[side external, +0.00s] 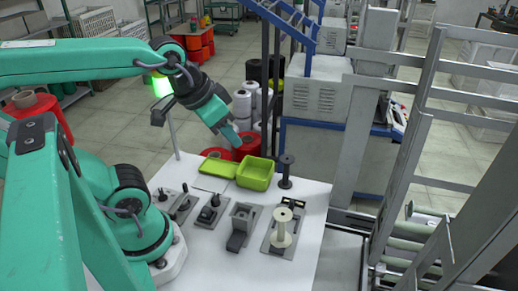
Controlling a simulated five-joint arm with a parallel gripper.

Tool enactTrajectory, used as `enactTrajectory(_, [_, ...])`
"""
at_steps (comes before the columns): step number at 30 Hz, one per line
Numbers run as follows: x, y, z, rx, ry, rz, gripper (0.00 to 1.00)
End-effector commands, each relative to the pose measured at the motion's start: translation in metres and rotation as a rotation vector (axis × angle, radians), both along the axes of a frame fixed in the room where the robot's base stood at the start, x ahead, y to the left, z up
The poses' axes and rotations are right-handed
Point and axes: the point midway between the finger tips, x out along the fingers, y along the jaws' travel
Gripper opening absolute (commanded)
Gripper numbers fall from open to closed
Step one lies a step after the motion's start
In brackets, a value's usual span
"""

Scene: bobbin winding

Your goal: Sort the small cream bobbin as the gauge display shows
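A cream bobbin (281,229) stands upright on a grey plate (270,246) at the front right of the white table. A shallow yellow-green tray (219,169) and a deeper yellow-green bin (247,181) sit side by side at the back of the table. My gripper (235,138) is raised beyond the tray and bin, well apart from the bobbin. I see nothing in it, but its fingers are too small to tell open from shut.
A dark spool-shaped post (286,171) stands right of the bin. Grey fixtures (240,222) with dark parts line the front of the table, left of the bobbin. A grey metal frame (408,150) rises beyond the right edge. Free table lies between bins and fixtures.

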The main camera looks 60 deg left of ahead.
Motion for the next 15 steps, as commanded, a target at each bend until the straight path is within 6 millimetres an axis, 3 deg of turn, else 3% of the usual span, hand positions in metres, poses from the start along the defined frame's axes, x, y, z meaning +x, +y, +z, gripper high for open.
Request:
enactTrajectory(3, [0.0000,0.0000,0.0000,0.000,0.000,0.000,0.31])
enactTrajectory(7, [0.0003,-0.0003,-0.0001,0.002,0.001,-0.007,0.54])
enactTrajectory(15, [0.0068,-0.0070,-0.0030,0.065,0.036,-0.155,0.55])
